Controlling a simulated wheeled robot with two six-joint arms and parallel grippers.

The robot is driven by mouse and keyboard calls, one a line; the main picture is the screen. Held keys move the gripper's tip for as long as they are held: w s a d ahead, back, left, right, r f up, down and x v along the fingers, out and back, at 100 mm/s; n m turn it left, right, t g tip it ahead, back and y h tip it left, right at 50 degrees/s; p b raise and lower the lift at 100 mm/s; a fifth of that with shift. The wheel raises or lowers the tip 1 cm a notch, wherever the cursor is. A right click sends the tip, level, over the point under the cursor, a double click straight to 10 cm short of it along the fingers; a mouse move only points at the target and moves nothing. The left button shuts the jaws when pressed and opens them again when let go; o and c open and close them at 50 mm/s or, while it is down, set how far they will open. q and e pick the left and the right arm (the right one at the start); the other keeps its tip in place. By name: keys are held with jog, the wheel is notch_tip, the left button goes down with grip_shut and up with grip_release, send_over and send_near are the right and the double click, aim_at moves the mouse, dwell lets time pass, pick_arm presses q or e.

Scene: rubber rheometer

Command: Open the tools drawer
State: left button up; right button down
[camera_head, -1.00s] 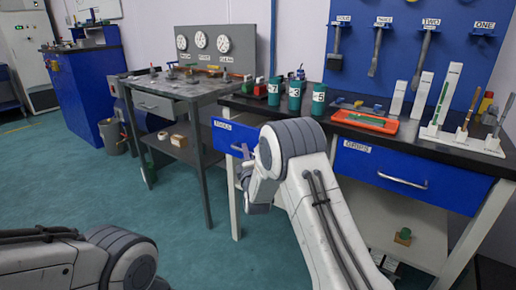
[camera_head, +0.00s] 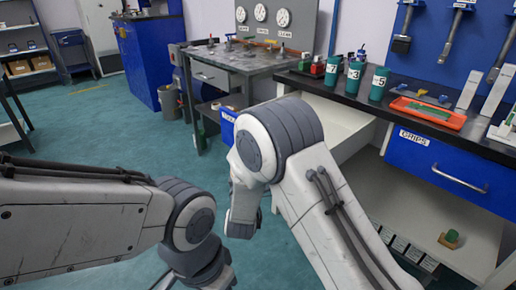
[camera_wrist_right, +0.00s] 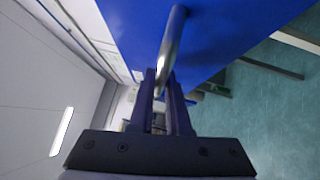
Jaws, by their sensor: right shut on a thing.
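The tools drawer is pulled out from under the dark counter. Its pale inside (camera_head: 335,118) shows behind my right arm, and part of its blue front (camera_head: 228,122) shows left of that arm. In the right wrist view, my right gripper (camera_wrist_right: 164,82) is shut on the drawer's metal handle (camera_wrist_right: 173,42), in front of the blue drawer face (camera_wrist_right: 235,35). In the head view my right arm hides the handle and the gripper's fingers. My left arm reaches in low at the left; its gripper fingers are not visible.
The closed grips drawer (camera_head: 435,168) is to the right under the counter. Green cups (camera_head: 355,78) and an orange tray (camera_head: 428,112) stand on top. A grey table (camera_head: 245,62) stands behind. The teal floor (camera_head: 90,130) at left is clear.

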jog(key=shift+s+a+f, duration=0.1)
jog(key=shift+s+a, duration=0.15)
jog(key=c, duration=0.9)
grip_release()
